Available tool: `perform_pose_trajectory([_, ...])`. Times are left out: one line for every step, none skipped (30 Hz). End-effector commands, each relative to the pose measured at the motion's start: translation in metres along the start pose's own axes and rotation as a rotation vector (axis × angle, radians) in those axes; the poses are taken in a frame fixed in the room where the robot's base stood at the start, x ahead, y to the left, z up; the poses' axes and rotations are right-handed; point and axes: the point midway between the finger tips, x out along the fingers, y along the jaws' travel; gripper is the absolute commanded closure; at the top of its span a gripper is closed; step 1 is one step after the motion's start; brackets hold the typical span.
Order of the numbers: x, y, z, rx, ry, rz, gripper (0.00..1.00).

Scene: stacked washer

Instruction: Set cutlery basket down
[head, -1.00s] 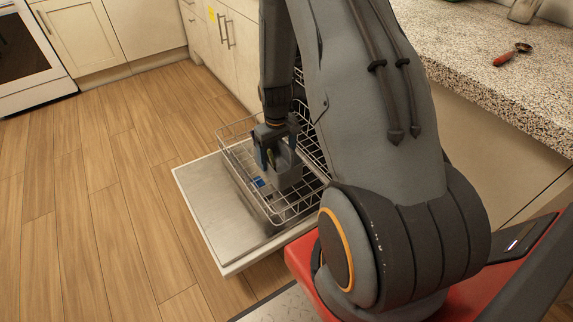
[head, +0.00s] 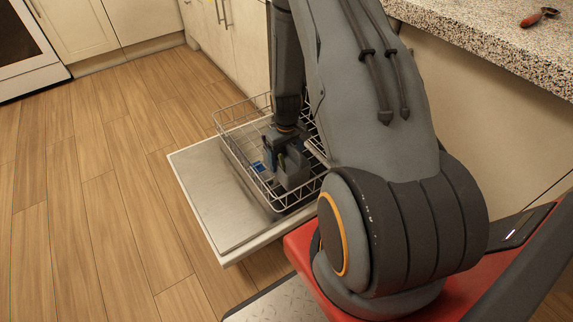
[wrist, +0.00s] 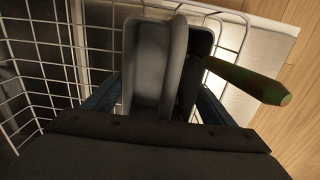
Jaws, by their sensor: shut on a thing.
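The grey cutlery basket (head: 292,169) is inside the wire dish rack (head: 231,121) on the open dishwasher door (head: 205,195). My gripper (head: 287,138) is above the basket and shut on it. In the wrist view the basket (wrist: 150,65) lies between my blue-grey fingers, with its arched handle (wrist: 178,60) running down its middle. A green-handled utensil (wrist: 245,78) sticks out of its right side. The basket's underside is hidden, so I cannot tell whether it rests on the rack floor.
The rack's white wires (wrist: 45,62) surround the basket closely. The speckled counter (head: 480,40) holds a red-handled utensil (head: 538,17). The wooden floor (head: 100,200) at left is clear.

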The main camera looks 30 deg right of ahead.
Motion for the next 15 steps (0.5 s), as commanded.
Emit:
perform_pose_trajectory([0.006,0.0,0.001,0.0,-0.002,-0.001,0.48])
perform_pose_trajectory([0.011,0.0,0.001,0.0,-0.002,-0.001,0.48])
perform_pose_trajectory([0.016,-0.001,0.001,0.0,-0.002,-0.001,0.48])
perform_pose_trajectory([0.021,0.0,0.001,0.0,-0.002,-0.001,0.48])
perform_pose_trajectory([0.025,-0.001,0.001,0.0,-0.003,-0.001,0.48])
perform_pose_trajectory([0.03,-0.001,0.001,0.0,-0.003,-0.001,0.48])
perform_pose_trajectory([0.033,0.0,0.001,0.0,-0.002,-0.001,0.48])
perform_pose_trajectory([0.034,0.0,0.0,0.0,-0.001,-0.001,0.48])
perform_pose_trajectory([0.034,0.0,0.0,0.0,0.0,0.0,0.48])
perform_pose_trajectory([0.034,0.0,0.0,0.0,0.0,0.0,0.48])
perform_pose_trajectory([0.034,0.0,0.0,0.0,0.0,0.0,0.48])
perform_pose_trajectory([0.033,0.0,0.0,0.0,0.0,0.0,0.48])
perform_pose_trajectory([0.033,0.0,0.0,0.0,0.0,0.0,0.48])
perform_pose_trajectory([0.033,0.0,0.0,0.0,0.0,0.0,0.48])
perform_pose_trajectory([0.034,0.0,0.0,0.0,0.0,0.0,0.48])
